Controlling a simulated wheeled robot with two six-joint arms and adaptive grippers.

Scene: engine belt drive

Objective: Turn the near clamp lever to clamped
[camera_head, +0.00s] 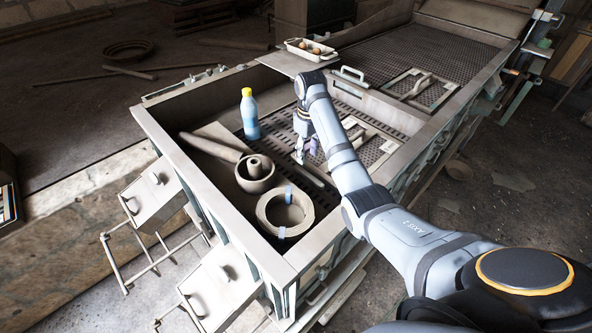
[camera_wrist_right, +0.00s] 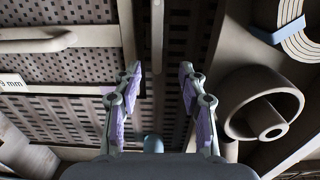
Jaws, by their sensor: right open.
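My right gripper (camera_head: 306,158) reaches down into the near part of the bench, above its perforated floor. In the right wrist view the two purple-padded fingers (camera_wrist_right: 160,72) are apart, with nothing held between them. A pale lever-like bar (camera_head: 358,136) lies on the near plate, just right of the gripper; I take it for the near clamp lever. A rounded grey bar (camera_wrist_right: 38,41) at the left of the wrist view may be the same part. Its clamp state cannot be told. My left gripper is not in view.
A blue bottle with a yellow cap (camera_head: 249,115), a stepped pulley (camera_head: 255,174) and a ring with blue tabs (camera_head: 285,212) stand left of and below the gripper. A thin bar (camera_head: 308,174) lies close under it. The trough's rim (camera_head: 330,212) surrounds them. A far plate (camera_head: 420,90) carries a similar lever.

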